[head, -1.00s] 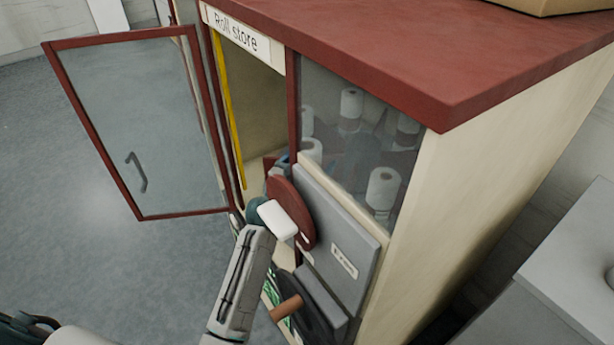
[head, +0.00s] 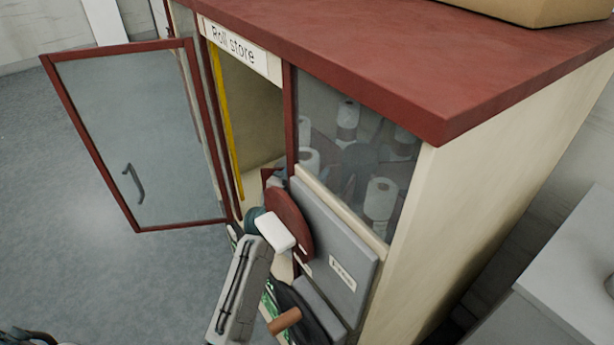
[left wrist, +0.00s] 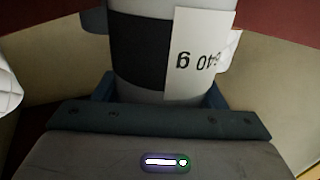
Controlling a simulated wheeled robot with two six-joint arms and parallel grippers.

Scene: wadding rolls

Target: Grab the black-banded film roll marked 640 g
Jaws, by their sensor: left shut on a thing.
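The black-banded film roll (left wrist: 140,50) is in the left wrist view, pale with a wide black band. Its white label (left wrist: 200,55) reads 640 g upside down. My left gripper (left wrist: 160,88) is shut on this roll, with a blue finger at each side of it. In the head view my left arm reaches into the roll store (head: 232,50) at its open doorway. The gripper is mostly hidden there by the cabinet front, and I cannot clearly pick out the held roll behind the glass. My right gripper is not in view.
The glass door (head: 140,140) stands open to the left. Several other rolls, such as a white one (head: 380,198), stand behind the fixed glass.

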